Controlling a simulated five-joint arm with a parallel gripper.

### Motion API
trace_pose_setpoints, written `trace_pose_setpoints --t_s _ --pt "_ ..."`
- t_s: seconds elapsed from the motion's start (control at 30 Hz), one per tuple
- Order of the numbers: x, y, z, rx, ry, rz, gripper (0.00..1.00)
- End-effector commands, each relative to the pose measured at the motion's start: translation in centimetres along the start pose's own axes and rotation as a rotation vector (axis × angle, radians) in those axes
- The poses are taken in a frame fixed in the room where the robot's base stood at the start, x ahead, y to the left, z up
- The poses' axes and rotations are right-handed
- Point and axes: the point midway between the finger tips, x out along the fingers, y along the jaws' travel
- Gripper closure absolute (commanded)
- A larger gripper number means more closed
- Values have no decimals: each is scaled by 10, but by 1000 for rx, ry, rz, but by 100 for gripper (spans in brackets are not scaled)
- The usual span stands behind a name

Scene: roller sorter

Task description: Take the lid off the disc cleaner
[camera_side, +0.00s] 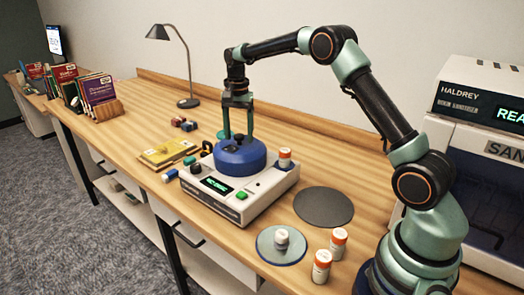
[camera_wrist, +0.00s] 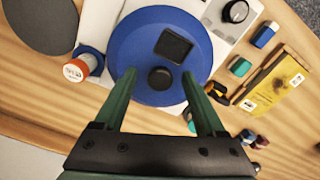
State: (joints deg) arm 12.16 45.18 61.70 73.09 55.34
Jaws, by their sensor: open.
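The disc cleaner (camera_side: 224,205) is a white box with a lit display and a green button on its front. Its round blue lid (camera_side: 240,158) sits on top, and the lid (camera_wrist: 135,50) fills the middle of the wrist view. A small black knob (camera_wrist: 160,78) stands on the lid, beside a dark square patch. My gripper (camera_side: 238,137) points down over the lid and is open. In the wrist view my gripper's fingers (camera_wrist: 158,92) stand either side of the knob, apart from it. I cannot tell the exact height of the fingertips above the lid.
An orange-capped bottle (camera_side: 285,158) stands on the cleaner's right corner. A dark round mat (camera_side: 323,207) lies to the right. A yellow book (camera_side: 167,152) and a lamp (camera_side: 173,50) are behind left.

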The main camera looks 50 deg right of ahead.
Motion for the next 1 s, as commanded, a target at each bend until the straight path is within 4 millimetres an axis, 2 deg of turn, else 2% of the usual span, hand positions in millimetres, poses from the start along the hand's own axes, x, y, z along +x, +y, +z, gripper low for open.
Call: trace_pose_setpoints --t_s 0.07,0.27,1.0 --pt "0 0 0 0 0 0 28" --pt "0 0 0 0 0 0 100" --pt "-1 0 0 0 0 0 100"
